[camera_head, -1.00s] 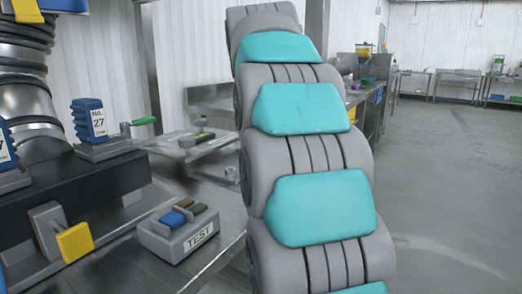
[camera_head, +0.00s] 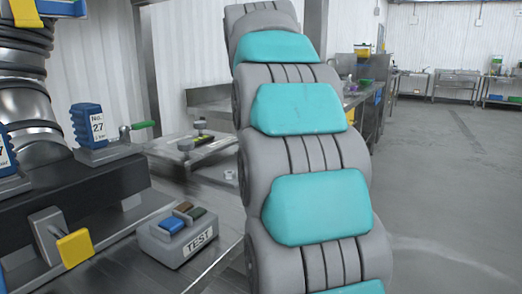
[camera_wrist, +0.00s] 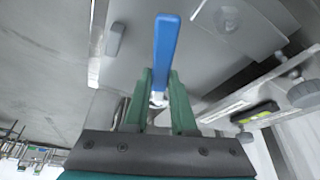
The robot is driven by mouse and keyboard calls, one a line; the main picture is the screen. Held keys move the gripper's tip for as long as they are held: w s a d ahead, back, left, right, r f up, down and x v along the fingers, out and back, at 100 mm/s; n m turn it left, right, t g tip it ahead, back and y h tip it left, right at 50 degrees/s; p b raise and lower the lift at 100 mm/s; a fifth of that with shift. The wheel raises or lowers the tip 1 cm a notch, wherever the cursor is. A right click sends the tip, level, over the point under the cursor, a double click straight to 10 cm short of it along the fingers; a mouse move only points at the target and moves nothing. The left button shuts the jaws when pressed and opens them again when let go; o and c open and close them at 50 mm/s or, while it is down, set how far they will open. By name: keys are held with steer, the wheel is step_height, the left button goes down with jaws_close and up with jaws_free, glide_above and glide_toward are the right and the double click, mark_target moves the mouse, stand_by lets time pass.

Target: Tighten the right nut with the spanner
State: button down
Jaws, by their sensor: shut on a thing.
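My gripper (camera_wrist: 160,88) shows in the wrist view with two green fingers. It is shut on a long blue-handled tool (camera_wrist: 166,48), which I take to be the spanner. The blue handle points away from the fingers, and a small light metallic part shows between them. The tool's far end and jaw shape are not clear. In the head view my gripper is out of sight. I cannot make out the right nut for certain in either view.
In the head view, a dark fixture (camera_head: 105,190) on the left bench carries a blue block labelled 27 (camera_head: 88,124) and a yellow handle (camera_head: 75,247). A TEST button box (camera_head: 185,240) stands beside it. A metal side table (camera_head: 165,150) is behind. Open floor (camera_head: 440,190) lies right.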

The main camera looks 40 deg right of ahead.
steer(key=shift+r+p, duration=0.35)
steer(key=shift+r, duration=0.25)
stand_by(0.6)
steer(key=shift+r+p, duration=0.6)
steer(key=shift+r, duration=1.35)
